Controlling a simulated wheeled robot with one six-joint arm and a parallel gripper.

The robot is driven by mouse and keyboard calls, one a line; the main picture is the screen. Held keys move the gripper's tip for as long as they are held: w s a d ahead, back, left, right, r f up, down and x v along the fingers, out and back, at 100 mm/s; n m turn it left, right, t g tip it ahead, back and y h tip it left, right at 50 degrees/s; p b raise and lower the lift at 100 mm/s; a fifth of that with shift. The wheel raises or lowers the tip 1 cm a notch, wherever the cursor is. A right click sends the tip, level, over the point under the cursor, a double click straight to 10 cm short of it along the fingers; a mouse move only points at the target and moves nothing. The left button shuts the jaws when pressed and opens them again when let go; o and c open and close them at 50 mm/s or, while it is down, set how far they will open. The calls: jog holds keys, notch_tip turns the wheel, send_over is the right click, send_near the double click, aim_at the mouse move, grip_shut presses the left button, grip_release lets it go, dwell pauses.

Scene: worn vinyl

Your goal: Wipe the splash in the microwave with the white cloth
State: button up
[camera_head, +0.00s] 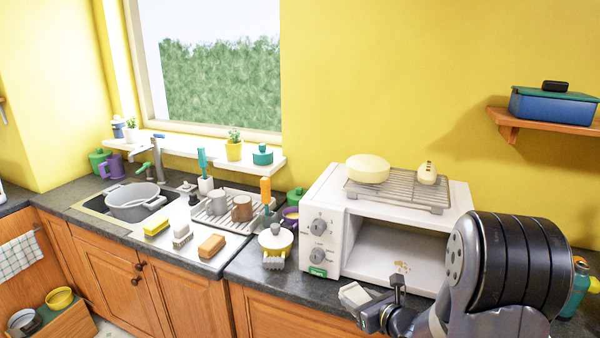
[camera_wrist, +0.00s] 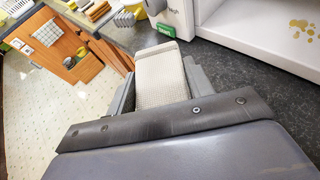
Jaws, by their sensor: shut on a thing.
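The microwave (camera_head: 329,262) is a white box on the counter with its front open. A yellow-brown splash (camera_head: 402,266) lies on its inner floor, and it also shows in the wrist view (camera_wrist: 302,27) at the top right. My gripper (camera_head: 374,309) is in front of the microwave, left of the splash and outside the opening. It is shut on the white cloth (camera_wrist: 160,77), a folded pad that sticks out past the fingers. The cloth also shows in the head view (camera_head: 353,295), near the counter's front edge. The cloth and the splash are apart.
A wire rack (camera_head: 400,191) with a pale yellow oval item (camera_head: 367,168) stands on the microwave. The sink (camera_head: 150,215) and dish rack (camera_head: 230,210) are further left. A bottle (camera_head: 577,290) stands at right, behind my arm.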

jog(key=shift+s+d+r+m+t+h, duration=0.1)
jog(key=shift+s+r+m+t+h, duration=0.15)
jog(key=shift+r+m+h, duration=0.35)
jog(key=shift+s+d+r+m+t+h, duration=0.15)
jog(key=shift+s+r+m+h, duration=0.1)
jog(key=shift+r+m+h, duration=0.35)
jog(key=shift+a+r, duration=0.1)
